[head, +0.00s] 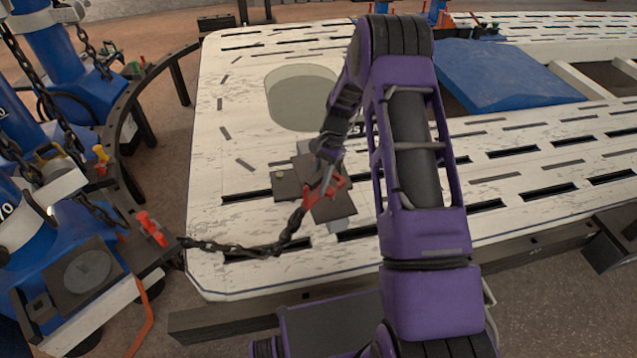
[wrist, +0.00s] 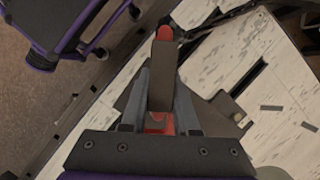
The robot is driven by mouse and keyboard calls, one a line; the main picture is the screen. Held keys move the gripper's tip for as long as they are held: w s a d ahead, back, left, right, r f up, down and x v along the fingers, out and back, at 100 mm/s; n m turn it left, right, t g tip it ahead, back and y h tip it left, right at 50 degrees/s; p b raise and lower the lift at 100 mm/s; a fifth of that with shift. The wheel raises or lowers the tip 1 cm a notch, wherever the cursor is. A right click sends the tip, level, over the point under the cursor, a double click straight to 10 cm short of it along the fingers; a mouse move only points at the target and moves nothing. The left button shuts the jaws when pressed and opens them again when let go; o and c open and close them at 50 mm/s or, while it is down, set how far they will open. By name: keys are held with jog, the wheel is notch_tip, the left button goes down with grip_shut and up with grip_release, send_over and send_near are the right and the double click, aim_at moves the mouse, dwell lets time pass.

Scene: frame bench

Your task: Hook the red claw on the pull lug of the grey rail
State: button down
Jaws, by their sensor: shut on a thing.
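The red claw (head: 328,187) hangs at the end of a dark chain (head: 235,247), over the white bench top. My gripper (head: 328,160) is shut on the claw from above. In the wrist view, red parts of the claw (wrist: 160,123) show between my fingers (wrist: 161,105), with a red tip beyond a dark bar. Dark grey flat pieces (head: 287,184), apparently part of the grey rail, lie beneath and around the claw; one also shows in the wrist view (wrist: 228,108). The pull lug cannot be made out, and I cannot tell whether the claw touches it.
The slotted white bench (head: 235,110) has a round opening (head: 300,97) behind the claw. Blue chain towers (head: 60,60) stand at the left, where the chain runs. A blue panel (head: 505,75) lies at the back right.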

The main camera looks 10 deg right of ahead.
aim_at(319, 199)
dwell(0.4)
jog(key=shift+f+b, duration=2)
jog(key=shift+f, duration=1.15)
jog(key=c, duration=0.6)
grip_release()
jog(key=p+v, duration=0.2)
jog(key=v, duration=1.5)
jog(key=shift+r, duration=0.2)
